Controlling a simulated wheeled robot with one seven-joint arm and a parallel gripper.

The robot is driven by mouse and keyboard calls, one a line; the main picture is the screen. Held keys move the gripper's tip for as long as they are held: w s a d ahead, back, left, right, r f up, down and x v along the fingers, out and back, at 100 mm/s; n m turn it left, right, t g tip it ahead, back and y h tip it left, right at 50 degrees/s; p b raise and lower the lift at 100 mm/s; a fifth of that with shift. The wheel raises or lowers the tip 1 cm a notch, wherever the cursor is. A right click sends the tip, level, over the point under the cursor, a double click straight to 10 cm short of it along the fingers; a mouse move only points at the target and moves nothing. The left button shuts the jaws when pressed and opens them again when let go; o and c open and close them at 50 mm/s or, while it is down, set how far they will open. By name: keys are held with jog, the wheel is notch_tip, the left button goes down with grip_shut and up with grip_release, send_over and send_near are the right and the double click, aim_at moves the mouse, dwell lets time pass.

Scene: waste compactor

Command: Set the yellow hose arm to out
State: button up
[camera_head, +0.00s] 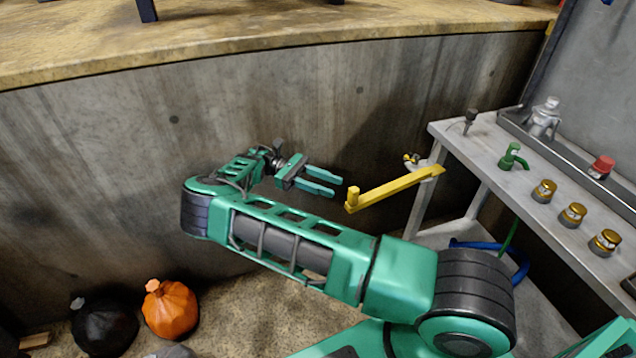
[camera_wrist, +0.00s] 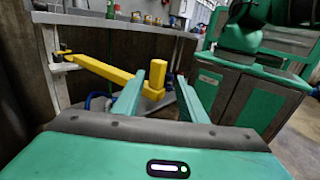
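The yellow hose arm (camera_head: 394,189) is a flat bar on the near left side of the metal bench. Its hinged end is at the bench leg, and its free end, with a short upright yellow post, points left toward my gripper. My gripper (camera_head: 331,184) is open and empty, a little left of the post and apart from it.
The metal bench (camera_head: 462,142) holds a green tap (camera_head: 514,156), several brass knobs and a red-capped item (camera_head: 601,167). A concrete wall (camera_head: 130,130) stands behind my arm. An orange bag (camera_head: 170,309) and a black bag (camera_head: 104,326) lie on the floor at left. A blue hose (camera_head: 519,265) hangs under the bench.

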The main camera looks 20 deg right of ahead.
jog(key=shift+v, duration=1.55)
